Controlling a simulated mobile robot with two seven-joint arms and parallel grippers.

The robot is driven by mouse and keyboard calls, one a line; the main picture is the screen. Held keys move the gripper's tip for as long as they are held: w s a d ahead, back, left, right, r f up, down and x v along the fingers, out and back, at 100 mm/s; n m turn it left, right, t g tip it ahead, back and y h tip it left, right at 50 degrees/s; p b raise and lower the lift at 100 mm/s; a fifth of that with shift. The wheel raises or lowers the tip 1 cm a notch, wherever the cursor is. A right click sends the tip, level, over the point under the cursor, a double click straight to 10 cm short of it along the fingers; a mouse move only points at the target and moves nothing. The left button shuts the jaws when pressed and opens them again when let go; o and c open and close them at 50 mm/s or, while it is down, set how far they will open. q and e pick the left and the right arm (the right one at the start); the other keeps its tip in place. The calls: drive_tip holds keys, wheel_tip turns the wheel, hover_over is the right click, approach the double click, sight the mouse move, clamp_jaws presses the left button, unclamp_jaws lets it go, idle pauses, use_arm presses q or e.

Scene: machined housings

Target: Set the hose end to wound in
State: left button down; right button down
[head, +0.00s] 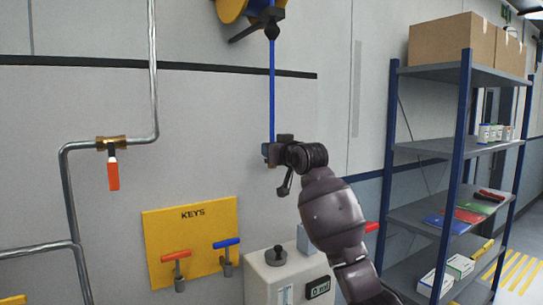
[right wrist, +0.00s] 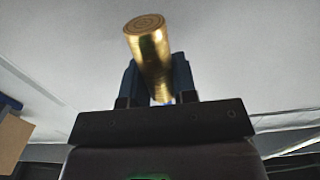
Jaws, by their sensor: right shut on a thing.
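The blue hose (head: 272,85) hangs straight down from a yellow reel (head: 232,8) on the wall, at the top of the head view. My right gripper (head: 271,151) is at the hose's lower end, in front of the wall. In the right wrist view the brass hose end (right wrist: 148,45) stands out between the two dark fingers of my right gripper (right wrist: 158,82), which are shut on it. The upper part of the reel is cut off by the frame. My left gripper is in neither view.
A yellow KEYS board (head: 190,235) holds a red and a blue T-handle. A grey box (head: 285,275) with a display stands below my right arm. A pipe with an orange-handled valve (head: 113,170) runs at left. Shelves (head: 440,150) stand at right. The wall around the hose is clear.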

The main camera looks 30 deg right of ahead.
drive_tip(key=shift+s+r, duration=0.1)
drive_tip(key=shift+r, duration=0.3)
drive_tip(key=c, duration=1.3)
unclamp_jaws()
drive_tip(key=o, duration=0.4)
drive_tip(key=shift+f, duration=0.15)
drive_tip(key=shift+s, duration=0.45)
use_arm(q)
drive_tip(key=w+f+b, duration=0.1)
drive_tip(key=b, duration=0.1)
drive_tip(key=shift+b, duration=0.3)
use_arm(e)
drive_tip(key=s, duration=0.9)
drive_tip(key=shift+s+a, duration=0.3)
drive_tip(key=shift+s, duration=0.05)
